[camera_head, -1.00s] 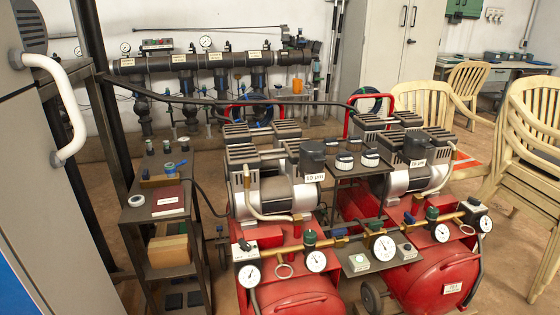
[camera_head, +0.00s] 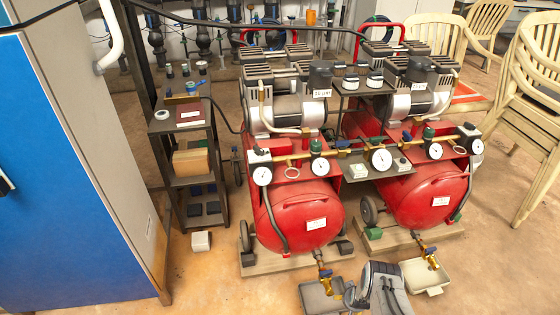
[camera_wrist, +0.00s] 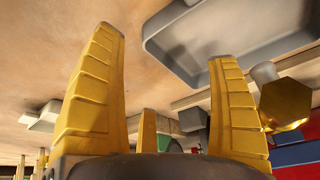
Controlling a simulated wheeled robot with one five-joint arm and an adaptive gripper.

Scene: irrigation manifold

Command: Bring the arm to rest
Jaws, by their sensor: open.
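My gripper (camera_wrist: 166,45) shows in the wrist view with its yellow ribbed fingers spread apart and nothing between them. Beyond the fingers, at the upper right, is a grey drip tray (camera_wrist: 190,65), apart from the fingers. A brass fitting (camera_wrist: 286,102) is close to the right finger in the picture; I cannot tell whether they touch. In the head view a grey part of my arm (camera_head: 385,290) rises at the bottom edge, between two trays. The fingers cannot be made out there.
Two red compressors (camera_head: 305,215) stand on wooden boards, with brass drain valves (camera_head: 326,283) in front. A grey tray (camera_head: 318,300) and a pale tray (camera_head: 428,277) lie on the floor. A blue-fronted cabinet (camera_head: 70,190) fills the left.

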